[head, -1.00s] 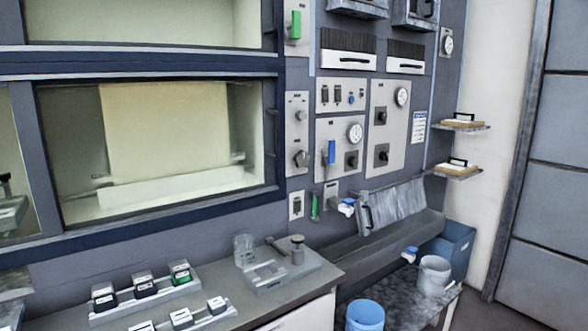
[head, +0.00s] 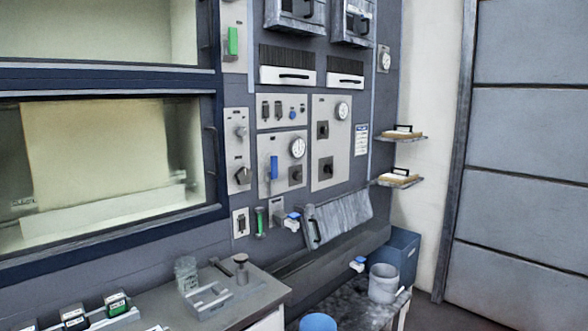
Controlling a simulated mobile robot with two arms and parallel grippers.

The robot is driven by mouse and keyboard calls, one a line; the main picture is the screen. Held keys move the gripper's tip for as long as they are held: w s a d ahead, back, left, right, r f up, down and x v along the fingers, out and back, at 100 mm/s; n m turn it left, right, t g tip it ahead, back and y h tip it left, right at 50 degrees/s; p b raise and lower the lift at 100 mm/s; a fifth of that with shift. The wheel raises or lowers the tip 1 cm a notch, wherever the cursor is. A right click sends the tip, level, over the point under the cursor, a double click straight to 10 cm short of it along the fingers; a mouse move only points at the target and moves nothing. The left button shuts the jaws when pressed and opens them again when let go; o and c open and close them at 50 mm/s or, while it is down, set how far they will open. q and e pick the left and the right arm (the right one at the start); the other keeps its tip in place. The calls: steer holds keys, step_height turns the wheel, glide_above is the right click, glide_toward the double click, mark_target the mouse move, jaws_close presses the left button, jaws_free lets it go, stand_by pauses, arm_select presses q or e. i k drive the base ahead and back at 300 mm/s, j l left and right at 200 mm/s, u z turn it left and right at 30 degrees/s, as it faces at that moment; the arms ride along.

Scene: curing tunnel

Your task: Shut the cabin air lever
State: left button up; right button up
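Several levers and handles show on the wall panels, but their labels are too small to read, so I cannot tell which is the cabin air lever. A blue lever (head: 274,167) stands upright on the panel left of a round gauge. A green lever (head: 233,41) is upright on the upper left panel. A smaller green handle (head: 259,221) is upright lower down. A blue-handled valve (head: 293,217) sits beside it, and another blue handle (head: 358,262) is lower right. Neither of my grippers is in view.
A grey bench (head: 245,290) with a glass jar (head: 186,273) and small block fixtures is at lower left. A grey hinged flap (head: 340,217) juts from the wall. Buckets (head: 383,283) and a blue bin (head: 402,250) stand lower right. Two small shelves (head: 400,183) are on the right wall.

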mark_target(274, 172)
steer(key=u, duration=0.45)
steer(key=i+l+u, duration=0.4)
steer(key=l, duration=0.25)
steer(key=l+u, duration=0.2)
steer(key=i+l+u, duration=0.2)
steer(key=l, duration=0.3)
steer(key=k, duration=0.1)
